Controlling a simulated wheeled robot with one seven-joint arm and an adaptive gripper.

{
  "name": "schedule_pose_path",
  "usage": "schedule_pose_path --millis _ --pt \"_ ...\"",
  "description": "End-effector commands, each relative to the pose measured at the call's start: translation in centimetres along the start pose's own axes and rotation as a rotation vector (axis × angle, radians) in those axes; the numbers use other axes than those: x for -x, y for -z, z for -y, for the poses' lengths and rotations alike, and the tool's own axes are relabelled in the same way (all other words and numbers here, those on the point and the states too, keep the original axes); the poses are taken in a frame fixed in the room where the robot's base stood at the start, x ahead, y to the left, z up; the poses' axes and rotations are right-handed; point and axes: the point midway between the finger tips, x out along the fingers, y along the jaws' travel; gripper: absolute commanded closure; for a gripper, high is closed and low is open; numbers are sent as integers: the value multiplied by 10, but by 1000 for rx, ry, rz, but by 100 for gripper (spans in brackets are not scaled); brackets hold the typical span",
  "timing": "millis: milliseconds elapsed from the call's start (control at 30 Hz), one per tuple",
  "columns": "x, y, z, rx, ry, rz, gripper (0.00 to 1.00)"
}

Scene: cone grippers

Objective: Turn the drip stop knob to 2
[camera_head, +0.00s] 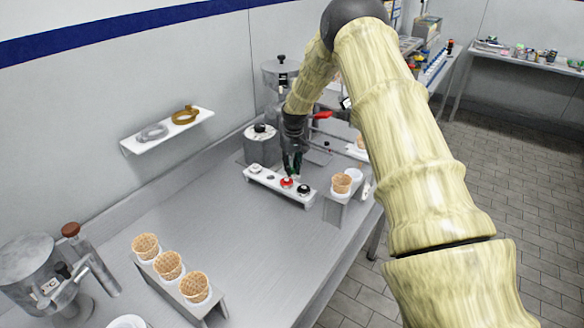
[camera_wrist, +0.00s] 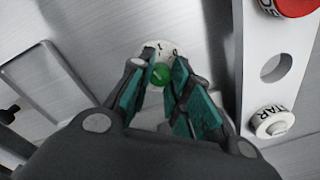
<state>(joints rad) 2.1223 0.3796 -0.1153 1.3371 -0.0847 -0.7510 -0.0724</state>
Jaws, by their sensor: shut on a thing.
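The drip stop knob (camera_wrist: 161,74) shows in the wrist view as a small green knob on a round white dial (camera_wrist: 162,45) with numerals at its edge. My gripper (camera_wrist: 164,62) has its two teal-padded fingers around the knob, closed on its sides. The numeral the knob points to cannot be read surely. In the head view my gripper (camera_head: 292,166) reaches down just behind the white button panel. The knob is hidden there by the gripper and arm.
The button panel (camera_head: 262,181) bears a red button (camera_head: 287,183) and a black one (camera_head: 304,189). A stand with a waffle cone (camera_head: 341,183) is close on the right. A machine (camera_head: 259,146) stands left of my gripper. The front counter is mostly clear beside several cones.

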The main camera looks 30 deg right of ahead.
Motion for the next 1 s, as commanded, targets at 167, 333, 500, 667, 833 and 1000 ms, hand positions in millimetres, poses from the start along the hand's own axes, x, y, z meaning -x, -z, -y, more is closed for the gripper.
schedule_pose_path --millis 167,333,500,667,833,1000 --pt "1 0 -2 -2 -2 0 100" --pt "0 0 -2 -2 -1 0 58" --pt "0 0 -1 -2 -1 0 58" --pt "0 0 0 -7 -1 0 58" --pt "1 0 0 -70 -1 -2 58" --pt "2 0 0 -210 -2 -7 58"
